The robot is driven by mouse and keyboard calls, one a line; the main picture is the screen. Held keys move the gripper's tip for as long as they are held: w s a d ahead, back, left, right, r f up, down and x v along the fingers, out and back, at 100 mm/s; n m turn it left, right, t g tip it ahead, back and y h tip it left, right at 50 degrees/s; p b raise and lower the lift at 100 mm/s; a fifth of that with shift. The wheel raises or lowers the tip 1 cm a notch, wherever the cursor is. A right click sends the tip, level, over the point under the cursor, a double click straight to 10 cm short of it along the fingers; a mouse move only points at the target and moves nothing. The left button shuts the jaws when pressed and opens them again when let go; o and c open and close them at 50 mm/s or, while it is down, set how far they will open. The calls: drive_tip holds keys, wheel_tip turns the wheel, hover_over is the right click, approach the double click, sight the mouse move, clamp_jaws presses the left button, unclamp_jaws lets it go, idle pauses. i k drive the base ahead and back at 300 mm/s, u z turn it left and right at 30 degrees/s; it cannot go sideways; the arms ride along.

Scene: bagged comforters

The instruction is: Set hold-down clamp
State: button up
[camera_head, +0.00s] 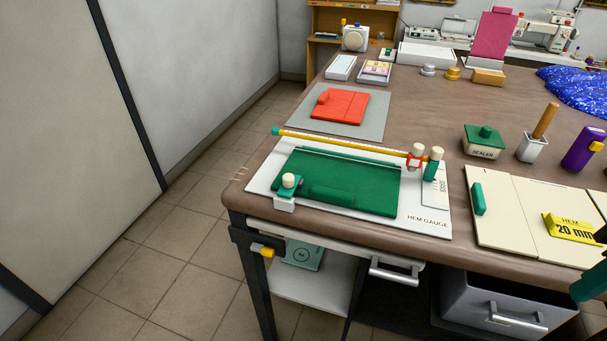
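A white board marked HEM GAUGE (428,222) lies at the table's near left corner. A dark green folded cloth or pad (350,190) lies flat on it. A small clamp-like fitting (288,190) with a white knob, green body and white base sits at the board's front left corner. A red fitting with a white knob (416,157) and a green post with a white top (434,164) stand at its right. Which is the hold-down clamp, and whether it is set, I cannot tell. A dark teal piece (592,280), cut off at the right edge, may be part of my gripper; its fingers are not clear.
A yellow rod (340,142) runs along the board's back edge. Behind it, a red pad (340,105) lies on a grey mat (372,119). A drawer (500,310) protrudes below.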

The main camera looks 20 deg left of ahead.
sight(290, 181)
drive_tip(key=z, duration=0.95)
drive_tip(key=k, duration=1.05)
drive_tip(key=u, duration=0.95)
